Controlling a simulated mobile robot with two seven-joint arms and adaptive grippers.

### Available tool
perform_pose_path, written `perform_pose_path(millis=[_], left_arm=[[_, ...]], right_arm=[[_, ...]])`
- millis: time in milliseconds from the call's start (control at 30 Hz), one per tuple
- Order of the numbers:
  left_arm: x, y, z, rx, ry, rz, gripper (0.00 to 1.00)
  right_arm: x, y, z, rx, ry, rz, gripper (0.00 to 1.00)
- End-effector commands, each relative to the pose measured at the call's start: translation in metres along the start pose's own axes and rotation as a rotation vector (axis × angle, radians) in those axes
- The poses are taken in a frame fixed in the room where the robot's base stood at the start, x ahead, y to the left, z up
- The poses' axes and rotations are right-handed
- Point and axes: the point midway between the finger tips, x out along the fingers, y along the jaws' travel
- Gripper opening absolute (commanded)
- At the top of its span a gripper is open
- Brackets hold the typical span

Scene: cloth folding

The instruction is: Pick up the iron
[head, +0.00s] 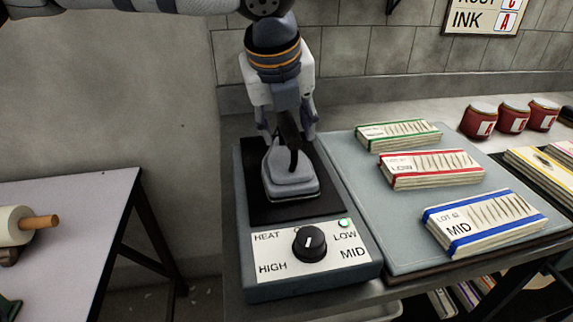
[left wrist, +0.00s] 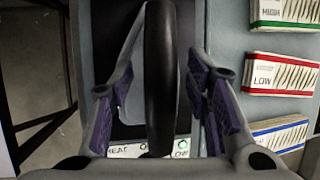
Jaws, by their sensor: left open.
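The iron (head: 290,183) is grey with a black handle. It sits on the black plate (head: 325,207) of the grey heating station (head: 250,283). My left gripper (head: 287,125) points down over the iron with its fingers open on either side of the handle. In the left wrist view the black handle (left wrist: 160,60) runs lengthwise between the two open fingers (left wrist: 160,100), with a gap visible on each side. The iron's body is mostly hidden there. My right gripper is in neither view.
The station's dial (head: 310,243) stands near a lit green lamp (head: 345,222). To the right, a grey pad (head: 375,210) holds cloth bundles banded green (head: 398,135), red (head: 432,169) and blue (head: 482,223). Red jars (head: 478,121) stand behind. A separate table (head: 85,220) is at left.

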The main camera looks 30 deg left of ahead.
Motion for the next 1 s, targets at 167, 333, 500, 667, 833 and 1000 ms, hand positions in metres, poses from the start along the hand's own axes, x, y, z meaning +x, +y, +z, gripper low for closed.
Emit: perform_pose_path(millis=[167, 333, 500, 667, 833, 1000], left_arm=[[0.0024, 0.0006, -0.001, 0.001, 0.0, 0.001, 0.44], [0.0032, 0.0007, -0.0013, 0.0, 0.0, 0.0, 0.44], [0.0031, 0.0007, -0.0013, 0.0, 0.0, 0.0, 0.3], [0.0031, 0.0007, -0.0013, 0.0, 0.0, 0.0, 0.0], [0.0018, -0.0003, -0.0003, 0.0, -0.003, -0.004, 0.0], [0.0019, -0.0002, -0.0004, 0.0, -0.003, -0.003, 0.0]], right_arm=[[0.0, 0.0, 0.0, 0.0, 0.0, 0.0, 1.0], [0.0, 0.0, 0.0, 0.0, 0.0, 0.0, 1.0], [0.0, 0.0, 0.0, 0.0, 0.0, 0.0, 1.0], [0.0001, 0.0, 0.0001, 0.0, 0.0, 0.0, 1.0], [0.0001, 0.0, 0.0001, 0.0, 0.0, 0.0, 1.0], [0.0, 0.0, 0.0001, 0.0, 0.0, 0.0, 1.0]])
